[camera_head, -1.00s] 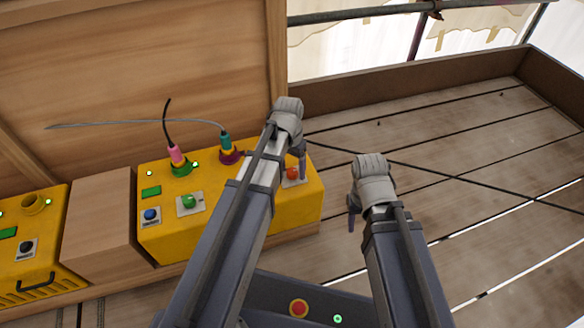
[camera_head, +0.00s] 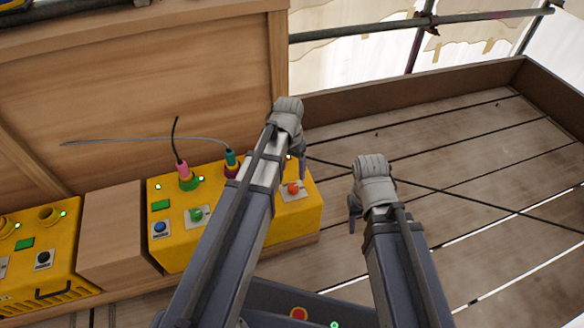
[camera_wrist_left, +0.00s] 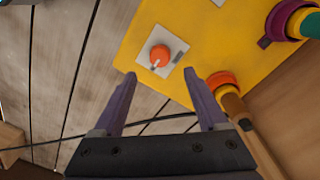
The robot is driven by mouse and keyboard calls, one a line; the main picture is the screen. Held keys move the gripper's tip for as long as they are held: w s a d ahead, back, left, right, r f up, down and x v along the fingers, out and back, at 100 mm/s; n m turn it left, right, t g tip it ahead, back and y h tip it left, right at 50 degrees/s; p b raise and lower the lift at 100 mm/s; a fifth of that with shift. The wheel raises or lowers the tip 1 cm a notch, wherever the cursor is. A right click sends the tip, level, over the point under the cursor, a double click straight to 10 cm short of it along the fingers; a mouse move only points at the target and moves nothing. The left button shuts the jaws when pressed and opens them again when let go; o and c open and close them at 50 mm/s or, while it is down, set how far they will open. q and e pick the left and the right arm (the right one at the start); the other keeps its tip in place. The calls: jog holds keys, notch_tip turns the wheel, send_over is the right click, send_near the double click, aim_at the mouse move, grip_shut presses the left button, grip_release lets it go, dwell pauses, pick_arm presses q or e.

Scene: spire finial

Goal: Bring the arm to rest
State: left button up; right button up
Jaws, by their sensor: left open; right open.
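My left gripper (camera_head: 297,150) is over the right end of a yellow box in the head view. In the left wrist view its two purple fingers (camera_wrist_left: 167,95) are spread with nothing between them. An orange button (camera_wrist_left: 160,56) on a pale plate lies beyond the fingertips, apart from them; it also shows in the head view (camera_head: 293,188). My right gripper (camera_head: 354,212) hangs over the plank floor, away from the boxes, with nothing seen in it. Its fingers are partly hidden by the wrist.
The yellow box (camera_head: 172,257) carries a pink plug (camera_head: 182,169), a teal plug (camera_head: 231,158), and green and blue buttons. A wooden block (camera_head: 110,235) separates it from another yellow box (camera_head: 60,265). A wooden panel (camera_head: 140,80) stands behind. The plank floor (camera_head: 450,180) at right is clear.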

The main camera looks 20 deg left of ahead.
pick_arm(q)
jog(key=s+d+r+y+p, duration=0.1)
jog(key=s+d+r+p, duration=0.4)
jog(key=s, duration=0.2)
jog(key=s+d+r+y+p, duration=0.1)
jog(key=s+d+r+p, duration=0.4)
jog(key=s, duration=0.3)
notch_tip(320, 180, up, 36)
jog(key=p, duration=3.5)
jog(key=shift+w+d+p, duration=0.4)
jog(key=shift+w+d, duration=0.05)
jog(key=shift+f, duration=0.1)
